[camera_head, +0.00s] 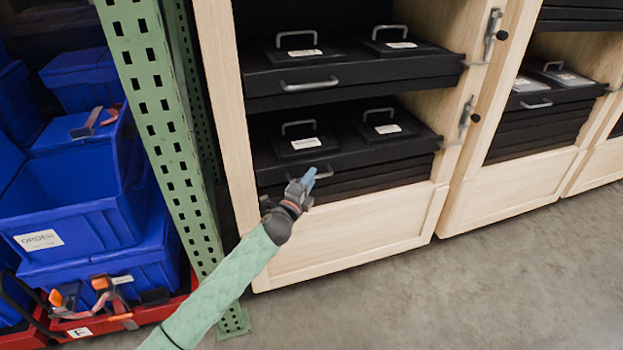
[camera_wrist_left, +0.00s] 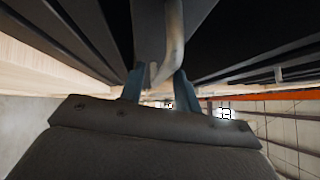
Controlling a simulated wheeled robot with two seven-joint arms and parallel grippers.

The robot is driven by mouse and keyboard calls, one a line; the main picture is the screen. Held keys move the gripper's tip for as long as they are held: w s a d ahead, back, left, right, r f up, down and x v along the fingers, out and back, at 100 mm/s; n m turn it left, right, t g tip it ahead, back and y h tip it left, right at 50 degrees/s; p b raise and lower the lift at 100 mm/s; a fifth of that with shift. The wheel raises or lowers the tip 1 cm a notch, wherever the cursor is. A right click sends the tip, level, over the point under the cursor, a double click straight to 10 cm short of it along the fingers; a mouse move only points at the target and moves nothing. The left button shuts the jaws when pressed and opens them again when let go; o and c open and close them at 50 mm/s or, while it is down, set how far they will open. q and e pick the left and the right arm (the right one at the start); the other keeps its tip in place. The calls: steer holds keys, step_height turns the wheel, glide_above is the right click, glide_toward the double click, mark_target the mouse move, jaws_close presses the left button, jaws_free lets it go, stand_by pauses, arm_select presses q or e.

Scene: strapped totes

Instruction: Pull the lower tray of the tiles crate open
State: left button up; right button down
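The nearest wooden crate (camera_head: 345,235) holds an upper black tray (camera_head: 400,72) and a lower black tray (camera_head: 385,158). I cannot read a label naming it as the tiles crate. Both trays look pushed in. My left gripper (camera_head: 308,180) is at the front of the lower tray, by its pale bar handle (camera_head: 327,172), which it partly hides. In the left wrist view the handle (camera_wrist_left: 174,45) runs between the two fingers (camera_wrist_left: 160,88). The fingers are apart, with gaps beside the bar. My right gripper is not in view.
Metal latches (camera_head: 466,115) sit on the crate's right post. A green perforated rack post (camera_head: 165,120) stands close left of my arm. Blue totes (camera_head: 70,205) with orange-and-black clamps stand beyond it. More crates (camera_head: 520,185) stand right. The floor (camera_head: 450,290) in front is clear.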

arm_select(q)
steer(key=shift+w+d+r, duration=0.1)
steer(key=shift+w+d, duration=0.2)
steer(key=shift+w, duration=0.3)
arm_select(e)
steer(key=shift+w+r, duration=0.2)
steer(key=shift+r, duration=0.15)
arm_select(q)
jaws_close()
steer(key=shift+s+d, duration=0.1)
steer(key=shift+s, duration=0.05)
